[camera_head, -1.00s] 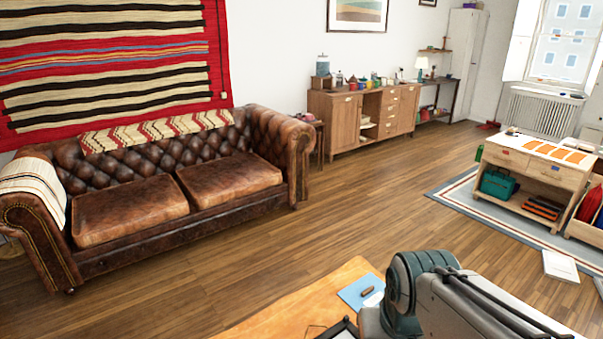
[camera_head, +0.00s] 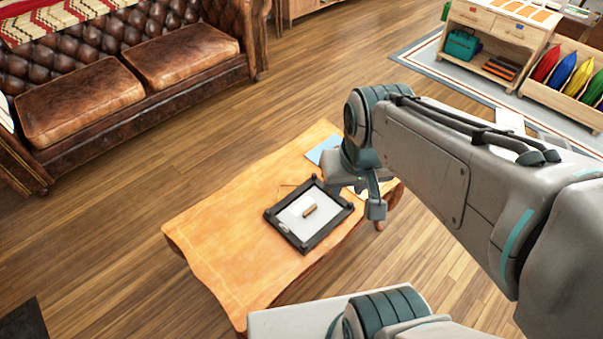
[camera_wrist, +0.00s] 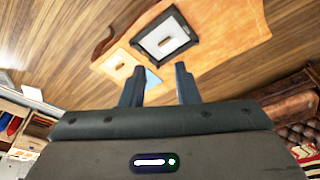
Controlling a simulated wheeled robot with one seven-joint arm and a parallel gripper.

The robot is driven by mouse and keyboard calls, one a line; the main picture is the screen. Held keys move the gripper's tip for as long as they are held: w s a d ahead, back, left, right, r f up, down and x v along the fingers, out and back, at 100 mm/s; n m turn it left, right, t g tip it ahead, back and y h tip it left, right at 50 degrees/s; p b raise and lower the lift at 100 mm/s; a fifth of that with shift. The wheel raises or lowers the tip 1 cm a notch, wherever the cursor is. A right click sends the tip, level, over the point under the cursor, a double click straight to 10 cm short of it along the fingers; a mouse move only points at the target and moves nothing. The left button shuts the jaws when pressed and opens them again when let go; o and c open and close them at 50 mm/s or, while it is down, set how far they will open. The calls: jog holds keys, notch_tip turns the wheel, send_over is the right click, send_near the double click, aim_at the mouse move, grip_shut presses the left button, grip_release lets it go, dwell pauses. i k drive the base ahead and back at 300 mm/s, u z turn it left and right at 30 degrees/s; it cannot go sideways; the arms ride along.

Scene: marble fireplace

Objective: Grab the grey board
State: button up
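A dark-framed rectangular board with a pale grey middle (camera_head: 291,222) lies on the wooden table; it is the nearest match I see to the grey board. It also shows in the wrist view (camera_wrist: 150,47). A small brown piece (camera_head: 310,210) lies on its pale middle. My gripper (camera_wrist: 160,82) is open, its two fingers apart with nothing held. In the head view my arm's end is above the table's right end, right of the framed board and apart from it. My arm partly hides a blue sheet (camera_head: 322,150) there.
The wooden table (camera_head: 215,250) has bare room at its left and front. A brown leather sofa (camera_head: 90,95) stands behind it, with open floor between. A wooden unit holding coloured cushions (camera_head: 560,95) stands at the upper right.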

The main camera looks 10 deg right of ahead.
aim_at(312, 211)
jog(key=z, duration=1.35)
jog(key=k, duration=0.6)
jog(key=u, duration=0.7)
jog(key=i, duration=1)
jog(key=u, duration=0.05)
